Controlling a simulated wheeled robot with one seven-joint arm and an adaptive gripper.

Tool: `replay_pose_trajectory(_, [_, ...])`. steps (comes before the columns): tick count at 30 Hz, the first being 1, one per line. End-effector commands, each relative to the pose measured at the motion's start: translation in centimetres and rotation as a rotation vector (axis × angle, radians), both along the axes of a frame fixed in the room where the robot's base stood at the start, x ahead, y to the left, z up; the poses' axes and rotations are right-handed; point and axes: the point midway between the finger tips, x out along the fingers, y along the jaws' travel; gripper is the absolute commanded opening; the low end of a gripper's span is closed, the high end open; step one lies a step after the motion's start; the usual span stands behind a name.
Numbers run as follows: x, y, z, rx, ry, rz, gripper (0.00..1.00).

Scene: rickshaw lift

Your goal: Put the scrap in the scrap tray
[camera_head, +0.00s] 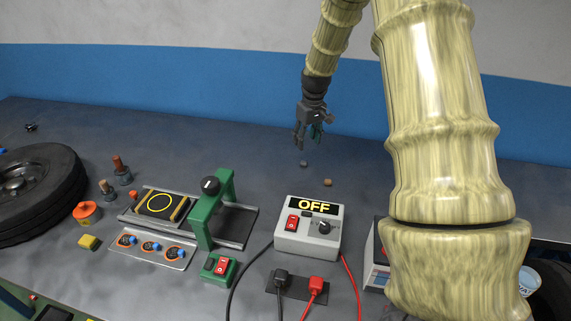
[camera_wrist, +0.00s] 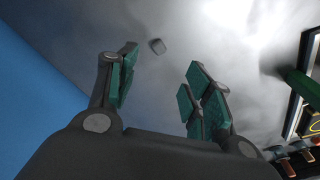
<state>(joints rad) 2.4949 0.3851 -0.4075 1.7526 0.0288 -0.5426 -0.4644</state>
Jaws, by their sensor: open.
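A small grey lump (camera_head: 304,163), which looks like the scrap, lies on the grey bench top towards the back. My gripper (camera_head: 308,140) is open and empty, pointing down above the bench behind the lump. In the wrist view its teal finger pads (camera_wrist: 160,68) stand apart with bare bench between them. I cannot tell which thing is the scrap tray.
A small brown lump (camera_head: 327,183) lies right of the grey one. A grey box marked OFF (camera_head: 309,228), a green press frame (camera_head: 205,222) and a wheel (camera_head: 38,188) stand on the bench. A bucket (camera_head: 529,280) is partly hidden by my arm. The bench's back middle is mostly clear.

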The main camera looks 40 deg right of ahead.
Motion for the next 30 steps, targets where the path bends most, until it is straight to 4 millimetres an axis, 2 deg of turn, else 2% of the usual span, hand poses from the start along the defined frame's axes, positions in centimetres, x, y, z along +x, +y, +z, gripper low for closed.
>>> replay_pose_trajectory(9, [0.5, 0.0, -3.8, 0.001, 0.0, 0.0, 0.5])
replay_pose_trajectory(20, [0.7, 0.0, -5.5, 0.0, 0.001, 0.002, 0.5])
replay_pose_trajectory(30, [1.0, -0.3, -9.0, 0.001, 0.001, 0.002, 0.5])
